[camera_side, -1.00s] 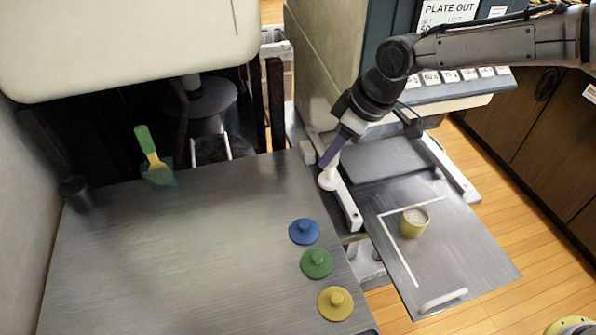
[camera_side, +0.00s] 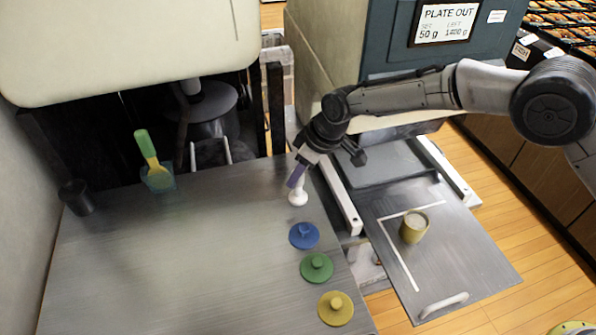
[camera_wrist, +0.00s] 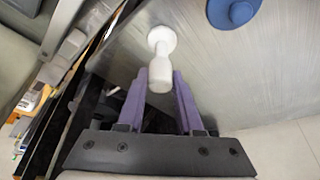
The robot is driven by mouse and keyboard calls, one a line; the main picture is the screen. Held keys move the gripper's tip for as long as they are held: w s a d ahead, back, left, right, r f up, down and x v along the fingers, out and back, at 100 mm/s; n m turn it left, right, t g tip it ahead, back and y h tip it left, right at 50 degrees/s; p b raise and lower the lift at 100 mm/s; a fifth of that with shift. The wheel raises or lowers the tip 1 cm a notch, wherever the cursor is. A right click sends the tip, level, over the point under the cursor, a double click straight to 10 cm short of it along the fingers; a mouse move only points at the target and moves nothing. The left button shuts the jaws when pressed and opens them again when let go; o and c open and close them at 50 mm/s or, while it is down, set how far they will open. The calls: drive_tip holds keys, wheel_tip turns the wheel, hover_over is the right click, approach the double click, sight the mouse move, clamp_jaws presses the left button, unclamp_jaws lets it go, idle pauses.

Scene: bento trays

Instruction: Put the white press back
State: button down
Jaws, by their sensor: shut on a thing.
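The white press (camera_side: 298,198) is a small white piece with a round flat foot and a knobbed handle. My gripper (camera_side: 296,179), with purple fingers, is shut on its handle. The press is upright or nearly so, at the far right part of the steel table (camera_side: 180,250), behind the blue press. In the wrist view the white press (camera_wrist: 161,55) points away from the purple fingers (camera_wrist: 160,85), foot outward. I cannot tell whether its foot touches the table.
Blue (camera_side: 304,235), green (camera_side: 316,267) and yellow (camera_side: 336,308) presses stand in a row along the table's right edge. A yellow cup (camera_side: 414,226) with white contents stands on the lower metal plate (camera_side: 460,255). A green-handled scoop (camera_side: 147,150) stands at the back left. The table's middle is clear.

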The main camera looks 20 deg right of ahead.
drive_tip(key=shift+f, duration=0.1)
drive_tip(key=c, duration=0.6)
unclamp_jaws()
drive_tip(key=shift+o, duration=0.2)
drive_tip(key=v, duration=1.2)
drive_tip(key=shift+r, duration=0.2)
